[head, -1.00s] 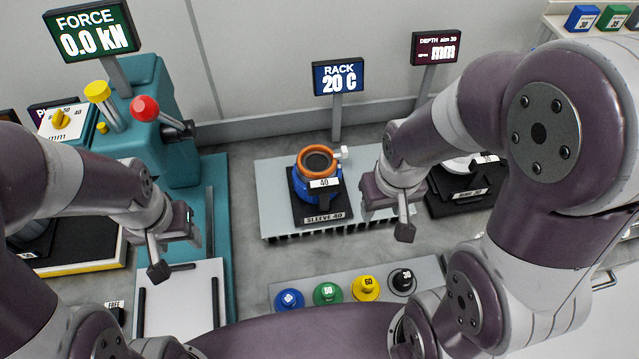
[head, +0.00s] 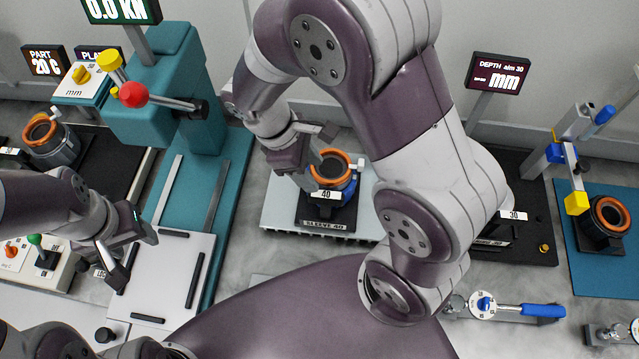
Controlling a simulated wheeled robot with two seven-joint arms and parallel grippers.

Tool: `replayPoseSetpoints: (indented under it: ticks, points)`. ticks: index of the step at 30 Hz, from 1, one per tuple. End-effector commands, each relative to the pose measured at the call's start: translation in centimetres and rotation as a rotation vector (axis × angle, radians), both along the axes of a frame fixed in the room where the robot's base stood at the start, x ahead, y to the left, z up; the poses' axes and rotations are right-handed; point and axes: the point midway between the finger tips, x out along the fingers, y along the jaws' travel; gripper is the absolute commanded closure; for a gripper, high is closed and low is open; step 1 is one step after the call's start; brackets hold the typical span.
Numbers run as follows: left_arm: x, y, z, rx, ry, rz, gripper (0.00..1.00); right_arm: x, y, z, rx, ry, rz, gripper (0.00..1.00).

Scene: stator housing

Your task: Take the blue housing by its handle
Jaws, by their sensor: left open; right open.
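The blue housing (head: 346,191) stands upright on a black base labelled SLEEVE 40, with an orange ring on top and a white 40 tag in front. A small pale stub, possibly its handle (head: 360,164), shows at the ring's right side. My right gripper (head: 320,150) is open and empty, just left of and above the ring. It overlaps the ring's left edge in the picture; I cannot tell whether it touches. My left gripper (head: 133,257) is open and empty above the pale press plate, far left of the housing.
The housing's base stands on a light grey rack (head: 278,212). A teal press (head: 165,95) with a red-knobbed lever stands to its left. Other orange-ringed housings stand at far left (head: 62,148) and far right (head: 600,236). My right arm hides the rack's right side.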

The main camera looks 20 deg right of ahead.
Motion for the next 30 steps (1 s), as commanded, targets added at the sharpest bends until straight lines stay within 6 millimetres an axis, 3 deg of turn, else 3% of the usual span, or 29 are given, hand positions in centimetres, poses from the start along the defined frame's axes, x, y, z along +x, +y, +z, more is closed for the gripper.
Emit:
replayPoseSetpoints:
  ticks: [7, 14, 19, 28, 30]
  points:
    - [0.0, 0.0, 0.5, 0.000, 0.000, 0.000, 0.44, -1.2, -1.7, -4.8, 0.001, 0.009, 0.007, 0.49]
    - [0.0, 0.0, 1.0, 0.000, 0.000, 0.000, 0.44, -1.7, -2.6, -7.6, 0.002, 0.008, 0.006, 0.49]
    - [0.0, 0.0, 1.2, 0.000, 0.000, 0.000, 0.44, -2.1, -3.3, -10.8, 0.003, 0.007, 0.005, 0.49]
    - [0.0, 0.0, 1.2, 0.000, 0.000, 0.000, 0.44, -2.3, -3.6, -11.7, 0.005, 0.003, 0.004, 0.49]
    - [0.0, 0.0, 1.2, 0.000, 0.000, 0.000, 0.44, -2.3, -3.6, -11.7, 0.004, 0.003, 0.004, 0.72]
